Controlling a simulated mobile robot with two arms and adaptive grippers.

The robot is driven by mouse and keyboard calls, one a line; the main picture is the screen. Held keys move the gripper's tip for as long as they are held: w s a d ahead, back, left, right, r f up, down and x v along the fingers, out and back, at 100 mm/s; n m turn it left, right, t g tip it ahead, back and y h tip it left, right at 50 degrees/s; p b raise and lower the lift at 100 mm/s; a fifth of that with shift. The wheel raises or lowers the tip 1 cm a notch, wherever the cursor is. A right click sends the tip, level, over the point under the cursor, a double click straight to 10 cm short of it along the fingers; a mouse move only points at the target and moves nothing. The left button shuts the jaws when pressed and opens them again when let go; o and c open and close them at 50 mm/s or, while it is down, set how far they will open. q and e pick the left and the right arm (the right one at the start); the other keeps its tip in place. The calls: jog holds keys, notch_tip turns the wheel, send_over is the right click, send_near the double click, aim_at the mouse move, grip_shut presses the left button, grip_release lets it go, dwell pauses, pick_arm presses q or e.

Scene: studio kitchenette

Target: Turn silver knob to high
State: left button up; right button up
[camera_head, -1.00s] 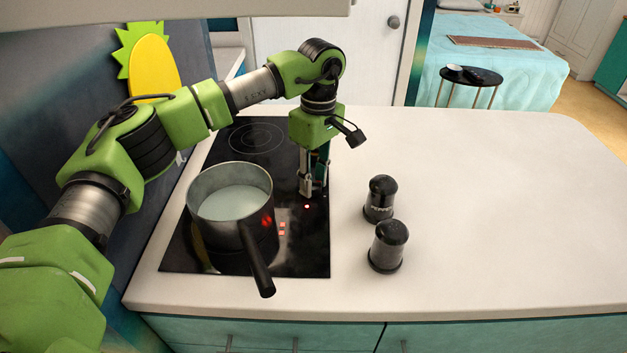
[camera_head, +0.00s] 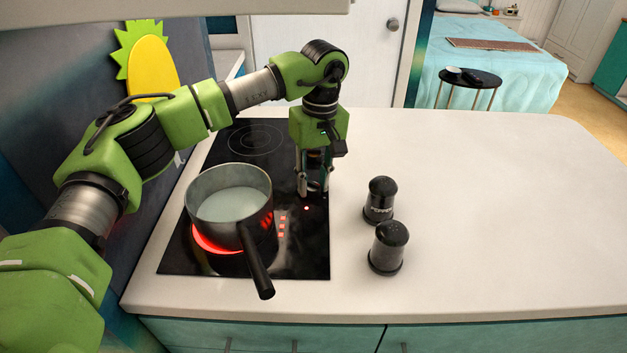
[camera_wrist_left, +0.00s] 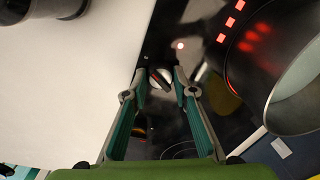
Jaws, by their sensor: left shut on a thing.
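The silver knob (camera_wrist_left: 160,79) sits on the black glass cooktop (camera_head: 300,262), and my left gripper (camera_wrist_left: 159,78) is shut on it with one finger on each side. A red light (camera_head: 306,208) glows just in front of the gripper. A grey pot (camera_head: 228,180) with pale liquid stands on the front burner, which glows red under it. Red marks (camera_head: 282,227) are lit beside the pot. My right gripper is not in view.
The pot's black handle (camera_head: 258,264) points toward the counter's front edge. Two dark shakers (camera_head: 380,198) and (camera_head: 387,247) stand on the white counter (camera_head: 500,200) right of the cooktop. The counter further right is clear.

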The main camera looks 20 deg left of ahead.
pick_arm(q)
jog(key=shift+w+r, duration=0.1)
jog(key=shift+r, duration=0.05)
jog(key=o, duration=1.1)
notch_tip(320, 180, up, 7)
jog(key=shift+w+d+r, duration=0.15)
